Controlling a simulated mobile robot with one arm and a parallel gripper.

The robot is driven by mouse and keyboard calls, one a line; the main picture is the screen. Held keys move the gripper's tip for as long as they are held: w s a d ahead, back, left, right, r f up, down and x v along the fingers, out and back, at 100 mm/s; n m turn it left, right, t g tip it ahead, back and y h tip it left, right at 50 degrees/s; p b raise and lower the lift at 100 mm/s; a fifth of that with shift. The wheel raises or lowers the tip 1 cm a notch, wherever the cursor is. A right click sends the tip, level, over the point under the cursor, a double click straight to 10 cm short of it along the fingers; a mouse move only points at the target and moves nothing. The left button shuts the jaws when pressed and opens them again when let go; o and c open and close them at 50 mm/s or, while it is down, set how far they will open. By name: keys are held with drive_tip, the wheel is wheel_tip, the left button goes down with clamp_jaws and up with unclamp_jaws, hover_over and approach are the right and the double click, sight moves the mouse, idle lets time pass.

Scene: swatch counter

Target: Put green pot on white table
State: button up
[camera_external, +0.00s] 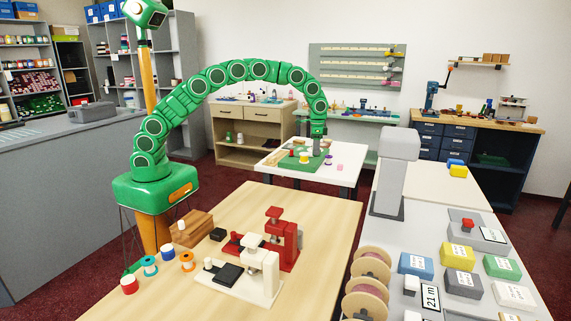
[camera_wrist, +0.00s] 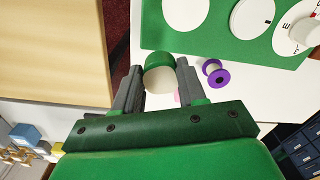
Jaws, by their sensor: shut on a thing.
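The green pot (camera_wrist: 158,78) has a green top and a pale lower part. In the wrist view it sits between the two grey fingers of my gripper (camera_wrist: 161,70), which is shut on it. In the external view my gripper (camera_external: 317,143) is at the end of the green arm, over the white table (camera_external: 345,178); I cannot make out the pot there. The white table also fills the area around the pot in the wrist view (camera_wrist: 235,105). I cannot tell whether the pot touches the tabletop.
A green board (camera_external: 287,163) with white discs lies on the white table, close to my gripper. A purple-ended spool (camera_wrist: 214,71) stands right of the pot in the wrist view. The wooden table (camera_external: 330,215) in front holds red and white presses and several spools.

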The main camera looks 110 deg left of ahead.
drive_tip(key=shift+w+a+f, duration=0.3)
drive_tip(key=shift+w+f, duration=0.25)
drive_tip(key=shift+f, duration=0.2)
drive_tip(key=shift+w+a+f, duration=0.3)
drive_tip(key=shift+w+f, duration=0.25)
drive_tip(key=shift+f, duration=0.2)
drive_tip(key=shift+w+a+f, duration=0.3)
drive_tip(key=shift+w+f, duration=0.25)
drive_tip(key=shift+f, duration=0.2)
drive_tip(key=shift+w+f, duration=0.1)
drive_tip(key=shift+f, duration=1.55)
drive_tip(key=shift+f, duration=0.1)
drive_tip(key=o, duration=1.1)
wheel_tip(320, 180, up, 12)
drive_tip(key=shift+r, duration=0.15)
